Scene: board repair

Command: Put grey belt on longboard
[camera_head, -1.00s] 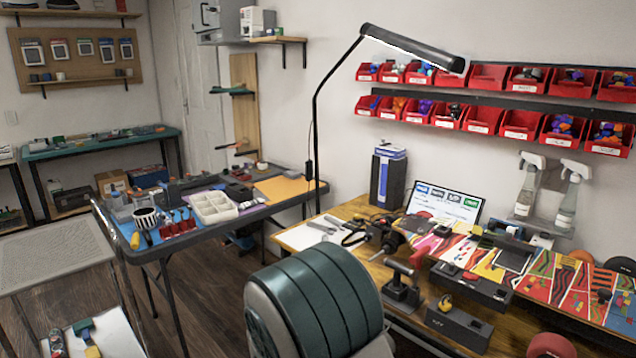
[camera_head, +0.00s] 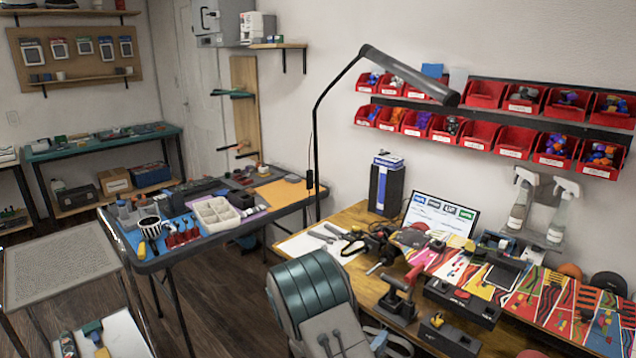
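A long surface with a multicoloured graphic, which looks like the longboard (camera_head: 552,302), lies along the back of the wooden workbench at right. Small dark parts sit on and in front of it. I cannot pick out the grey belt for certain. A thin dark loop (camera_head: 352,249) lies by the tools at the bench's left end, but its colour and kind are unclear. My teal and grey arm link (camera_head: 312,285) rises at the bottom centre and hides part of the bench's front. My gripper does not show.
A black desk lamp (camera_head: 410,76) arches over the bench. Red clamp-like tools (camera_head: 402,295) and a black box (camera_head: 450,335) stand at the bench front. Spray bottles (camera_head: 560,214) stand behind the board. A dark table (camera_head: 230,222) with trays is at left; floor (camera_head: 215,315) shows between.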

